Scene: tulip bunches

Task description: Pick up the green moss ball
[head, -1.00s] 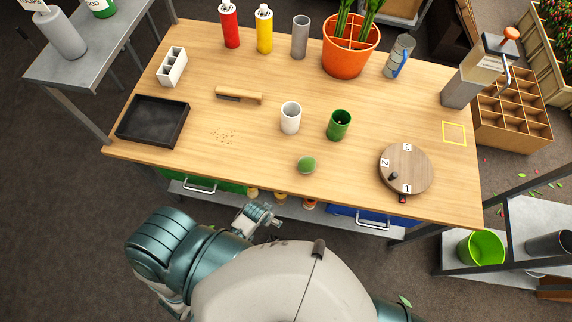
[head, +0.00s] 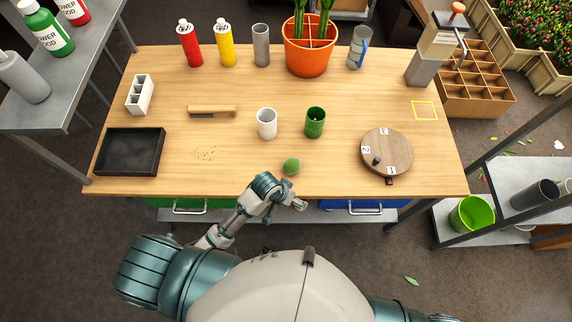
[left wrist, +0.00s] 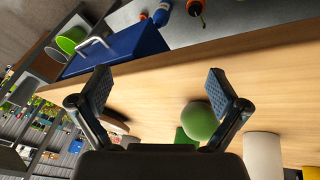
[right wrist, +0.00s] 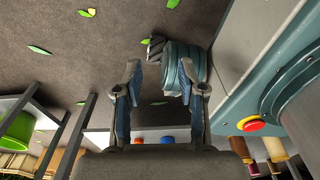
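The green moss ball (head: 291,166) lies on the wooden table near its front edge, in front of the white cup and the green cup. It also shows in the left wrist view (left wrist: 198,121), beyond and close to the right-hand finger. My left gripper (head: 300,204) is at the table's front edge, just in front of the ball. In the left wrist view its two fingers (left wrist: 162,92) are wide apart with nothing held. My right gripper (right wrist: 150,84) is open and empty, over the floor beside my body.
A white cup (head: 267,123) and a green cup (head: 315,122) stand behind the ball. A round numbered wooden board (head: 386,150) lies to the right. A black tray (head: 130,152) and a brush (head: 212,111) are to the left. The table between tray and ball is mostly clear.

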